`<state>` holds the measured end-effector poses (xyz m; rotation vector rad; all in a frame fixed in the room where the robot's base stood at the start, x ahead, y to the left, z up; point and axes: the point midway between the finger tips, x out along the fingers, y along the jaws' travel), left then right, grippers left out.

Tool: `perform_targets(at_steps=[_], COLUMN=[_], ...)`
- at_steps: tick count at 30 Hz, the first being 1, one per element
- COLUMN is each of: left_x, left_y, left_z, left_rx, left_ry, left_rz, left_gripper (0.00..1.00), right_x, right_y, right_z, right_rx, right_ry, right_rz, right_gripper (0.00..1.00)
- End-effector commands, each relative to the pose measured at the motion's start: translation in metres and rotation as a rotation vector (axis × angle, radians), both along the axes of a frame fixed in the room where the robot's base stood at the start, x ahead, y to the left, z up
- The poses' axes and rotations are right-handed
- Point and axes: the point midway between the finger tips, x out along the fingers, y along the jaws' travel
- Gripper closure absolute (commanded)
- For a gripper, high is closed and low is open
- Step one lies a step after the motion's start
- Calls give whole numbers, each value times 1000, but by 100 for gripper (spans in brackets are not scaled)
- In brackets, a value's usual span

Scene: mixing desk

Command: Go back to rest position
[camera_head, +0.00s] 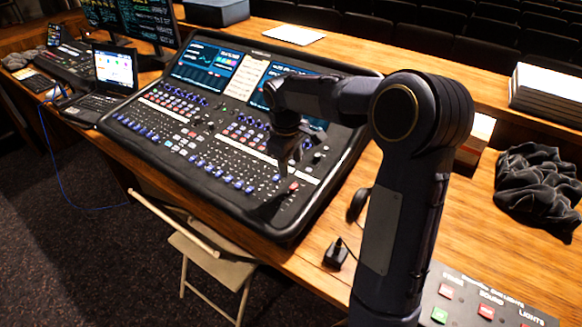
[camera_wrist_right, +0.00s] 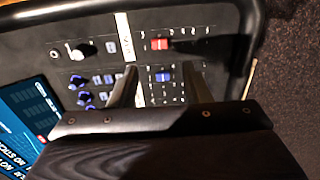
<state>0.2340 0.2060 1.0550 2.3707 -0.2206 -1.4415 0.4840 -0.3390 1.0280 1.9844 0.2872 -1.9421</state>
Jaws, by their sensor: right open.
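My right gripper (camera_head: 274,205) hangs over the lower right part of the large mixing desk (camera_head: 120,112), on the end of my right arm, which comes in from the bottom right. In the right wrist view its two fingers (camera_wrist_right: 160,76) are apart, with nothing held between them. Beyond the fingers are the desk's dark panel, a red control (camera_wrist_right: 160,44) and blue controls (camera_wrist_right: 110,46). I cannot tell whether the fingertips touch the panel. My left gripper is not in view.
A laptop (camera_head: 113,68) and monitors stand at the left. A black cloth (camera_head: 538,185), stacked books (camera_head: 547,92) and a button box (camera_head: 470,293) lie on the right of the wooden table. A folding chair (camera_head: 215,258) stands in front. Bare table shows at right.

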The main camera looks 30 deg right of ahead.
Motion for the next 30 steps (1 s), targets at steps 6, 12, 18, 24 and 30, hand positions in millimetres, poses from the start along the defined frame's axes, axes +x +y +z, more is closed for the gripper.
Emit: perform_targets(at_steps=[6, 12, 18, 24, 30], left_x=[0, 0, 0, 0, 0], left_y=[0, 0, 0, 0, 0], left_z=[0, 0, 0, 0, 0], left_rx=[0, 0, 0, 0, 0], left_ry=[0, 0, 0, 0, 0], left_rz=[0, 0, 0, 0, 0], left_gripper=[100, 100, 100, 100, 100], right_x=[0, 0, -20, -99, -184], right_y=[0, 0, 7, 41, 88], right_z=[0, 0, 15, 48, 53], right_rx=[0, 0, 43, 206, 393], right_ry=[0, 0, -41, -171, -297], right_rz=[0, 0, -37, -181, -343], right_gripper=[56, 56, 56, 56, 56])
